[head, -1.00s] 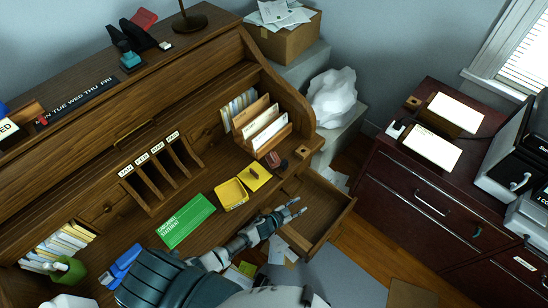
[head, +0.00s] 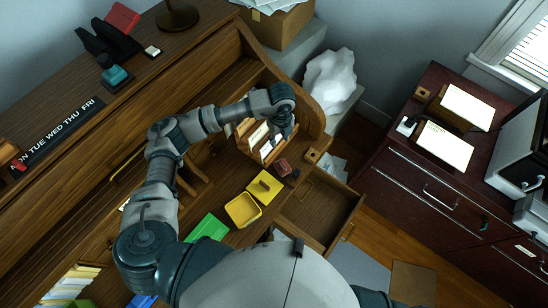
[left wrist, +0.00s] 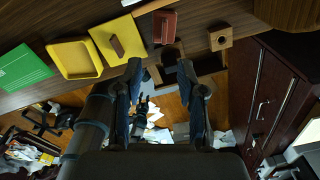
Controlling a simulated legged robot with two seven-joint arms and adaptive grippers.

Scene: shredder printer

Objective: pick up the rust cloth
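A small rust-red folded-looking item (head: 283,165) lies on the desk top, right of the yellow pad; it also shows in the left wrist view (left wrist: 165,27). It is the only rust-coloured thing near my gripper; whether it is cloth is too small to tell. My left gripper (head: 286,132) hangs above the desk's right end, in front of the letter rack and up-picture from the rust item. In the left wrist view its two fingers (left wrist: 160,68) are apart with nothing held between them, and the rust item lies beyond their tips.
The letter rack (head: 250,143) stands close by my left gripper. A yellow tray (head: 243,210), a yellow pad (head: 265,186) and a wooden block (head: 312,155) lie around the rust item. An open drawer (head: 318,208) juts out below the desk's right end.

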